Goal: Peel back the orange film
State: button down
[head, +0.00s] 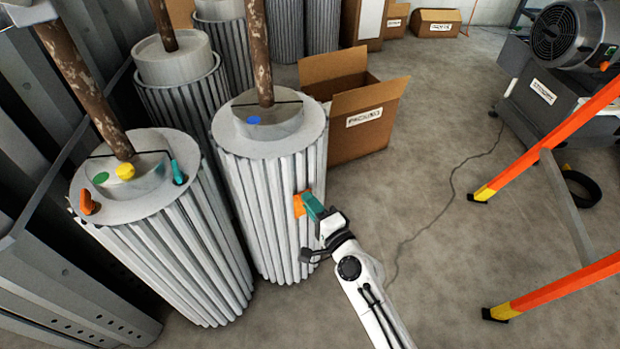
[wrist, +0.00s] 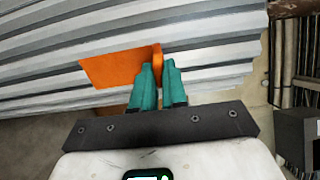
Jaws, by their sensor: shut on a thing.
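The orange film (head: 299,205) is a small patch on the side of the ribbed grey cylinder (head: 262,190) in the middle of the head view. In the wrist view the orange film (wrist: 118,68) lies across the pale ribs, its right end raised as a tab between my fingers. My gripper (head: 312,206), with teal fingertips, is at the right edge of the film. In the wrist view my gripper (wrist: 159,72) is shut on that raised edge. The rest of the film appears flat against the ribs.
Another ribbed cylinder (head: 185,265) stands at left, with orange, teal, yellow and green pieces on top. An open cardboard box (head: 365,130) stands behind the middle cylinder. An orange frame leg (head: 555,290) is at right. A cable (head: 452,185) crosses otherwise clear floor between.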

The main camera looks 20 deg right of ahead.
jog(key=shift+f, duration=0.25)
jog(key=shift+f+b, duration=2.4)
jog(key=shift+b, duration=0.1)
jog(key=shift+f+b, duration=2.5)
jog(key=c, duration=1)
grip_release()
jog(key=shift+r, duration=0.1)
jog(key=shift+s, duration=0.1)
jog(key=s+d+b, duration=0.1)
jog(key=s, duration=0.5)
jog(key=shift+s, duration=0.4)
